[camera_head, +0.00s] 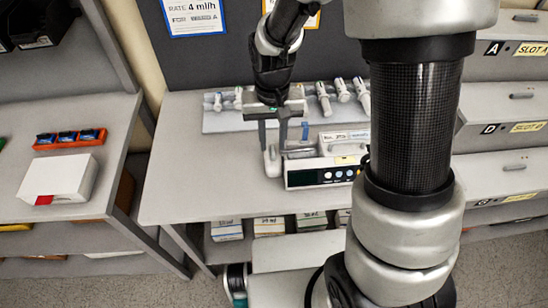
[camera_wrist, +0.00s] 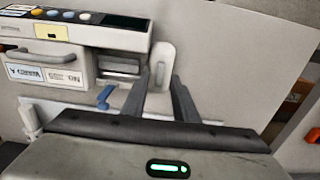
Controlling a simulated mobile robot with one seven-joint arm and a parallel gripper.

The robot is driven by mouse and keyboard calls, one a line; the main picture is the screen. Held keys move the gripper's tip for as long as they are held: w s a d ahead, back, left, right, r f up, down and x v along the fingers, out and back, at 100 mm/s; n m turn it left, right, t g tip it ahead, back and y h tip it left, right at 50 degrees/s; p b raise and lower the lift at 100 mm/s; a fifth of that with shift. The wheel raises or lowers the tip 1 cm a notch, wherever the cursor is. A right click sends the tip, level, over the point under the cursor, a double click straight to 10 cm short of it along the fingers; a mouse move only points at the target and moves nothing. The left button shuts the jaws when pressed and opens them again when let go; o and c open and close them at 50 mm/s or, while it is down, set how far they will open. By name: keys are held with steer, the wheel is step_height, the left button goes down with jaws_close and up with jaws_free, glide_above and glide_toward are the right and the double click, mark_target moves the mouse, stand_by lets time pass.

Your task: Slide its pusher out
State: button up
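The infusion pump (camera_head: 320,172) is a white box with a dark display strip, sitting on the grey table. It also shows at the upper left of the wrist view (camera_wrist: 115,38). Its pusher (camera_head: 272,162) is a pale upright block at the pump's left end; in the wrist view the pusher (camera_wrist: 164,50) stands beside the pump's end. My gripper (camera_head: 272,148) points down over the pusher. Its fingers are apart, and in the wrist view the fingertips (camera_wrist: 163,78) appear on either side of the pusher. I cannot tell whether they touch it.
A blue lever (camera_wrist: 105,97) sticks out by the pump. Several syringes (camera_head: 342,90) lie in a rack behind the pump. Free table top (camera_head: 190,180) lies to the left. A white box (camera_head: 62,178) and an orange tray (camera_head: 70,139) sit on the left bench.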

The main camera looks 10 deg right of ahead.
mark_target(274, 158)
steer(key=shift+f, duration=0.7)
steer(key=shift+f+b, duration=0.1)
steer(key=shift+b, duration=0.25)
steer(key=shift+f+b, duration=0.35)
steer(key=shift+f, duration=0.1)
steer(key=c, duration=0.6)
steer(key=shift+a, duration=0.1)
